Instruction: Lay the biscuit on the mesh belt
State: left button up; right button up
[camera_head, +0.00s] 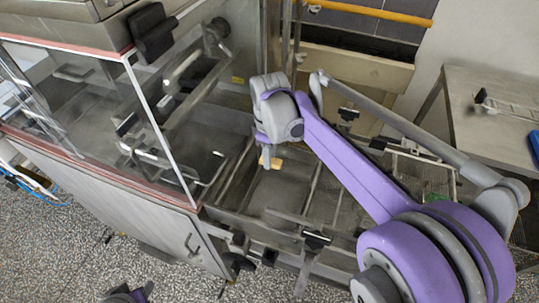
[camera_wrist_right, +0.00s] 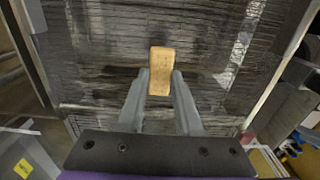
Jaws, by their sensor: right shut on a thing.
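The biscuit (camera_wrist_right: 160,71) is a small golden-brown rectangular bar. In the right wrist view it sits between the tips of my right gripper (camera_wrist_right: 159,88), which is shut on it. In the head view the biscuit (camera_head: 277,163) shows at the fingertips of my right gripper (camera_head: 268,160), over the machine's bed. The mesh belt (camera_wrist_right: 110,65) is the dark, finely lined surface behind the biscuit; it also shows in the head view (camera_head: 287,193). I cannot tell whether the biscuit touches it. A dark and purple part of my left arm shows at the bottom left; its jaws are unclear.
A clear-panelled machine housing (camera_head: 90,95) stands left of the belt. Metal rails and black clamps (camera_head: 316,238) edge the bed. A steel table (camera_head: 500,115) stands at the right with a wire rack on it. The belt around the biscuit looks clear.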

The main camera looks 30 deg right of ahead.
jog(key=shift+f, duration=0.2)
jog(key=o, duration=1)
jog(key=shift+r, duration=0.1)
jog(key=shift+r, duration=0.1)
jog(key=shift+r, duration=0.3)
notch_tip(320, 180, up, 12)
jog(key=shift+f+p, duration=0.25)
jog(key=shift+p, duration=0.2)
